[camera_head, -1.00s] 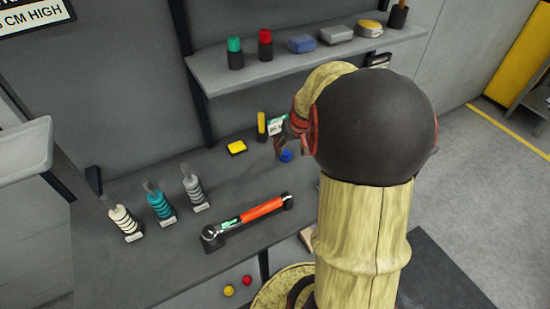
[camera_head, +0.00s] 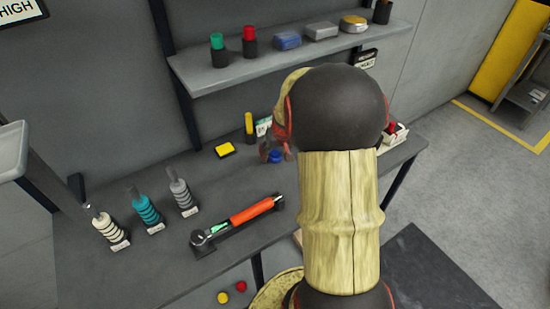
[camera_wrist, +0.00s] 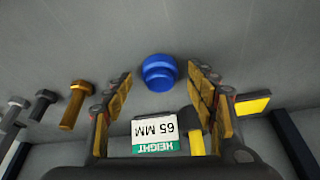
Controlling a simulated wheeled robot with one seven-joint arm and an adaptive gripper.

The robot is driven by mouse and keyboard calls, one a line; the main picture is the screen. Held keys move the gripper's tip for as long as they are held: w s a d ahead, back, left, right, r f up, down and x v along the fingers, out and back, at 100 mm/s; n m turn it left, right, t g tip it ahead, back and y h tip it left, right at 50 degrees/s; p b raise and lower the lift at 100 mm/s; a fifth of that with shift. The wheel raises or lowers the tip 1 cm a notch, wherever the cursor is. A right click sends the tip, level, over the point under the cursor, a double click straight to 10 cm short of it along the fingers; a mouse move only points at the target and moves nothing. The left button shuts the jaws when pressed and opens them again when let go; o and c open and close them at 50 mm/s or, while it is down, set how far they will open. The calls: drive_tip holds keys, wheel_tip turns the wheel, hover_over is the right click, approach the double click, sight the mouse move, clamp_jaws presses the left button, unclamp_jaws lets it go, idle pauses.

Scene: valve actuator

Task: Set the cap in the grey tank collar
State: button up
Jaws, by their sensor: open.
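A round blue cap (camera_wrist: 159,72), with a smaller raised step, sits on the grey bench in the wrist view. It also shows in the head view (camera_head: 276,156), partly hidden by my gripper. My gripper (camera_wrist: 161,78) is open, its two fingers on either side of the cap in the picture. I cannot tell how far above the cap the fingertips are, and no contact shows. In the head view my arm hides most of the gripper. I cannot make out the grey tank collar for certain in either view.
Ringed white, teal and grey posts (camera_head: 147,207) stand at the bench's left. An orange-handled wrench (camera_head: 238,219) lies in front. A yellow block (camera_head: 225,149) and a "65 MM" height sign (camera_wrist: 156,135) are near the cap. Bolts (camera_wrist: 73,105) stand to one side. A shelf (camera_head: 290,58) overhangs behind.

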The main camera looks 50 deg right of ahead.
drive_tip(key=shift+c, duration=0.6)
drive_tip(key=c, duration=0.7)
drive_tip(key=shift+c, duration=0.8)
drive_tip(key=shift+r, duration=0.2)
